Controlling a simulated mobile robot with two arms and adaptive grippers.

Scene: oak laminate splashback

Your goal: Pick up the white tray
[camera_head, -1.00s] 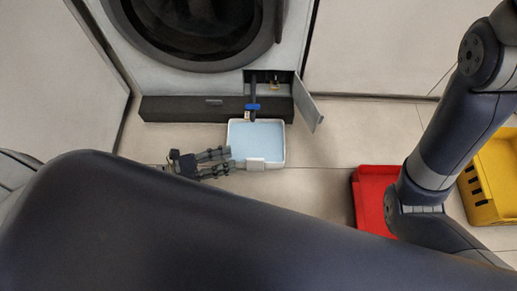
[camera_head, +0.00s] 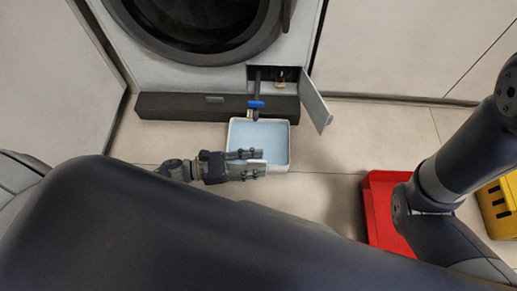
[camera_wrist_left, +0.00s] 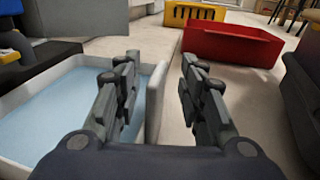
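The white tray (camera_head: 289,147) sits on the floor below the washing machine's open hatch, with light blue liquid in it. It also shows at the left of the left wrist view (camera_wrist_left: 38,84). A white upright tab (camera_wrist_left: 155,104) stands on its near side. My left gripper (camera_head: 263,163) is at the tray's near edge. Its fingers are apart, one on each side of the tab; the left wrist view shows a gap between the tab and the right finger. Whether the left finger touches it I cannot tell. My right gripper is outside the views; only its arm shows.
The washing machine's dark plinth (camera_head: 180,107) and open flap (camera_head: 315,101) stand behind the tray. A blue-handled drain tap (camera_head: 256,104) hangs over its back edge. A red bin (camera_head: 380,205) and a yellow crate (camera_head: 497,207) are to the right. Floor between tray and bin is clear.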

